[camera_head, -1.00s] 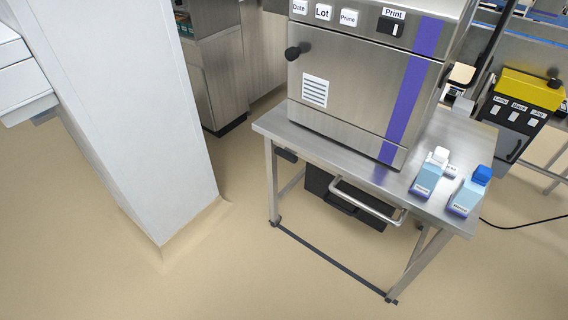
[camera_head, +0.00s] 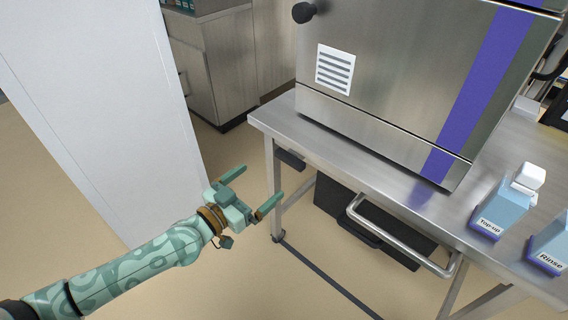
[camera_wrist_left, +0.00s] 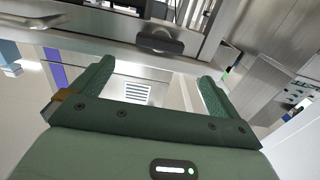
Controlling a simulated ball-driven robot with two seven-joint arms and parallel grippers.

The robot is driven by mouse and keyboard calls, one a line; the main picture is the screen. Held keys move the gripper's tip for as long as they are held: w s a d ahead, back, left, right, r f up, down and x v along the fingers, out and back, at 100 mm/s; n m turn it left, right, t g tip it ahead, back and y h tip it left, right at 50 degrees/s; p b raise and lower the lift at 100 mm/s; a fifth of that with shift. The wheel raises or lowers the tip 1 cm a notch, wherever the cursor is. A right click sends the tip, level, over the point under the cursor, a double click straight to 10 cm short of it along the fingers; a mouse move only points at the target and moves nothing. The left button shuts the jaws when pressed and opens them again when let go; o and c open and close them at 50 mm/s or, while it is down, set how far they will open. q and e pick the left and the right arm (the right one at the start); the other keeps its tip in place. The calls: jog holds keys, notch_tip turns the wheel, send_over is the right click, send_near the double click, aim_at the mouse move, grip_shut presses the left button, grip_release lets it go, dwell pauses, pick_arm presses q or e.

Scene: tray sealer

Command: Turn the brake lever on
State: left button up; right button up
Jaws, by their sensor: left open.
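A small dark lever (camera_head: 290,158) sticks out below the front left corner of the steel table, and I take it to be the brake lever. In the left wrist view a dark rounded paddle (camera_wrist_left: 160,42), apparently the same lever, lies beyond the fingertips. My left gripper (camera_head: 262,183) is open and empty, to the lower left of the lever and apart from it. Its two green fingers (camera_wrist_left: 155,72) are spread in the left wrist view. My right gripper is not in view.
The steel table (camera_head: 272,118) carries a machine with a purple stripe (camera_head: 487,80). A bar handle (camera_head: 400,238) juts out below its front edge. Top-up (camera_head: 499,207) and Rinse (camera_head: 551,248) bottles stand at right. A white column (camera_head: 110,110) rises at left, near my arm.

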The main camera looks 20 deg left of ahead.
aim_at(286, 160)
pick_arm(q)
jog(key=x, duration=0.9)
jog(key=shift+w+d+b, duration=0.15)
jog(key=shift+w+b, duration=0.15)
jog(key=shift+b, duration=0.1)
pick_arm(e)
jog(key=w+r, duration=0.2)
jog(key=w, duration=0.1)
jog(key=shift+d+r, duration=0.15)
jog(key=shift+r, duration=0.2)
pick_arm(q)
jog(key=shift+c, duration=0.3)
jog(key=c, duration=0.8)
